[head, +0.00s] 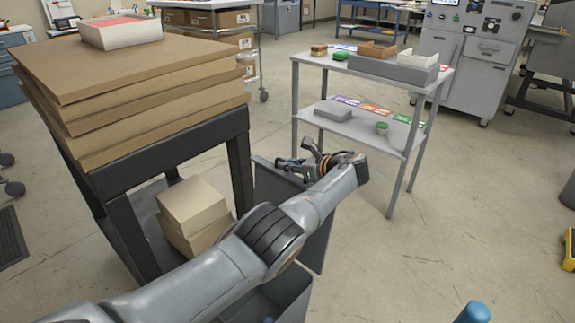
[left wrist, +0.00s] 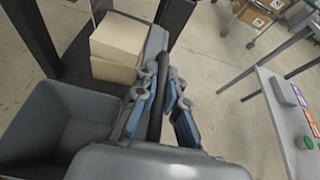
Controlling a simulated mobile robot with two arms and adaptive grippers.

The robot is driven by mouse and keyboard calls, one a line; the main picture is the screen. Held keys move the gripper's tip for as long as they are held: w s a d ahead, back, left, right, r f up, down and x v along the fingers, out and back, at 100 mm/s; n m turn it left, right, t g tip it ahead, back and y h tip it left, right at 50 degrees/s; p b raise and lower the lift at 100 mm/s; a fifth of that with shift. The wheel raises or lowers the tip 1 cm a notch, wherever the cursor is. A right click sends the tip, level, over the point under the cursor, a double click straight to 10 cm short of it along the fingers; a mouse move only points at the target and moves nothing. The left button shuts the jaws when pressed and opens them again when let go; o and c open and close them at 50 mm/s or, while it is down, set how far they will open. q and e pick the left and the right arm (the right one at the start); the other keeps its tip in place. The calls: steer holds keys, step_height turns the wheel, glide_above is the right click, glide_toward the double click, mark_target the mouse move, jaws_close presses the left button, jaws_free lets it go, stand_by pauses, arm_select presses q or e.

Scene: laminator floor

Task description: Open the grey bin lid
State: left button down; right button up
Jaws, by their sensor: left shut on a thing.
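The grey bin (head: 288,290) stands low in front of me, partly covered by my left arm in the head view. Its lid (head: 318,240) is a dark grey panel that stands steeply raised, with the bin mouth open. In the left wrist view the open bin (left wrist: 50,125) is at the left, and I can see into it. My left gripper (head: 308,163) is at the lid's upper edge. In the left wrist view its fingers (left wrist: 160,105) are shut on the lid's edge, one on each side. My right gripper is out of view.
A black-framed table stacked with brown boards (head: 140,90) stands close at left, with cartons (head: 192,205) beneath. A grey two-tier shelf (head: 370,135) with small parts stands beyond the gripper. Floor at right is mostly clear.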

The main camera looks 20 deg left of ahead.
arm_select(q)
steer(key=shift+a+r, duration=0.1)
steer(key=shift+r, duration=0.15)
steer(key=c, duration=1.7)
jaws_free()
steer(key=shift+f, duration=0.1)
steer(key=v, duration=1.2)
steer(key=shift+s, duration=0.1)
